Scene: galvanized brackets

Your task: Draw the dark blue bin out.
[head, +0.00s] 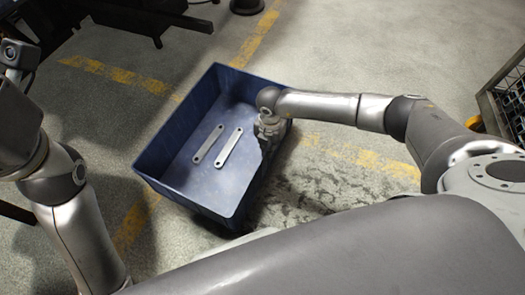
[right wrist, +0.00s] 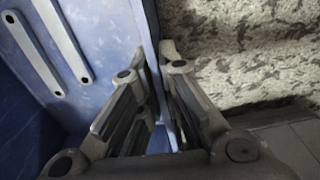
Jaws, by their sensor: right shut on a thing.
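The dark blue bin (head: 165,150) stands on the floor in the middle of the head view, with two flat metal brackets (head: 228,147) lying on its bottom. My right gripper (head: 268,138) is at the bin's right wall. In the right wrist view the right gripper (right wrist: 160,75) has one finger on each side of the bin's wall (right wrist: 150,25) and is shut on it. The brackets also show inside the bin in the right wrist view (right wrist: 60,40). My left arm comes in at the left of the head view, but its gripper fingers do not show clearly.
A wire crate (head: 505,100) stands at the right edge. Dark equipment (head: 150,15) is at the top left. Yellow floor lines (head: 115,75) run around the bin. The concrete floor above and to the right of the bin is mostly clear.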

